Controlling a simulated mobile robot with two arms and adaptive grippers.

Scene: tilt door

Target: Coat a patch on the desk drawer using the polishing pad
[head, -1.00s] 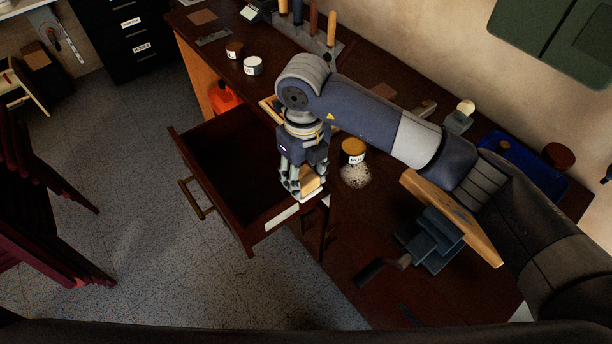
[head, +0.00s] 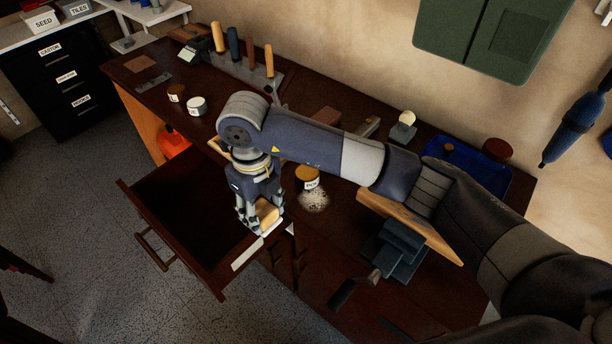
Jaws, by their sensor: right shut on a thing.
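The desk drawer (head: 190,208) is pulled out from the dark wooden desk, with its brass handle (head: 155,248) at the front. A pale patch (head: 247,254) lies along the top of the drawer's near side wall. My right gripper (head: 258,222) is shut on the polishing pad (head: 268,213), a tan block with a white underside. It holds the pad at the desk end of that side wall, just beyond the patch. I cannot tell whether the pad touches the wood. My left gripper is not in view.
A jar with a tan lid (head: 307,176) stands by spilled white grains (head: 313,201) on the desk. A vise (head: 398,250), a tilted board (head: 410,226) and a blue tray (head: 466,165) lie to the right. Tool handles stand in a rack (head: 243,66) behind.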

